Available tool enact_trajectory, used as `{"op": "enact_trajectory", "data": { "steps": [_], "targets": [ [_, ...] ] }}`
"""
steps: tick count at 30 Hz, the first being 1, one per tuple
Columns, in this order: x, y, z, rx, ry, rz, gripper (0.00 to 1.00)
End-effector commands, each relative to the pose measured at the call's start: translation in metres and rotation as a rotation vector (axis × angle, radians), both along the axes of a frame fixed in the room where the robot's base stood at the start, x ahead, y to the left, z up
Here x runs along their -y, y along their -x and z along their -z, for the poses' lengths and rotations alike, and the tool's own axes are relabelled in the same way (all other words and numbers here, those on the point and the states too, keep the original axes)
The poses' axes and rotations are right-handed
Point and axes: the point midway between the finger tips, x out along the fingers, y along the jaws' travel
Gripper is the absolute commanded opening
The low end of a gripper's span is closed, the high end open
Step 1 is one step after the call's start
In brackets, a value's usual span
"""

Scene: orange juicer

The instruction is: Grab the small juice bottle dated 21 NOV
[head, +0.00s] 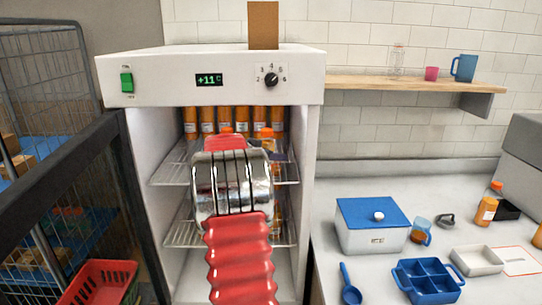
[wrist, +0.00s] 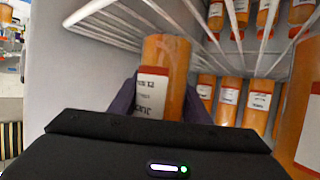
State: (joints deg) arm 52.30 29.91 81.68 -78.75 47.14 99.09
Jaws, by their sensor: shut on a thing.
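My gripper (wrist: 160,100) is shut on a small orange juice bottle (wrist: 167,55), with a dark finger on each side of it. The bottle has a white label with a red band; the label is partly hidden by my gripper body and I cannot read its date surely. In the head view my red and silver arm reaches into the open fridge (head: 208,80) and hides most of the gripper and the held bottle. Several other juice bottles (head: 223,118) stand in a row at the back of the upper shelf. More bottles (wrist: 229,100) stand beyond the held one in the wrist view.
Wire shelves (head: 170,170) and the fridge side walls lie close around my arm. A wire shelf (wrist: 130,25) hangs just above the held bottle. The counter at right holds a blue-lidded box (head: 373,212), a blue divided tray (head: 428,280) and a juice bottle (head: 487,208).

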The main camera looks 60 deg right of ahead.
Motion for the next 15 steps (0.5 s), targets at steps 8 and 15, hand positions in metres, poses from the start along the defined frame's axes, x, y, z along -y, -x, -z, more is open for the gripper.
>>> {"op": "enact_trajectory", "data": {
  "steps": [8,15],
  "targets": [
    [0.000,0.000,-0.020,0.001,0.003,0.000,0.12],
    [-0.007,-0.003,-0.036,0.001,0.001,-0.003,0.12]
  ]
}}
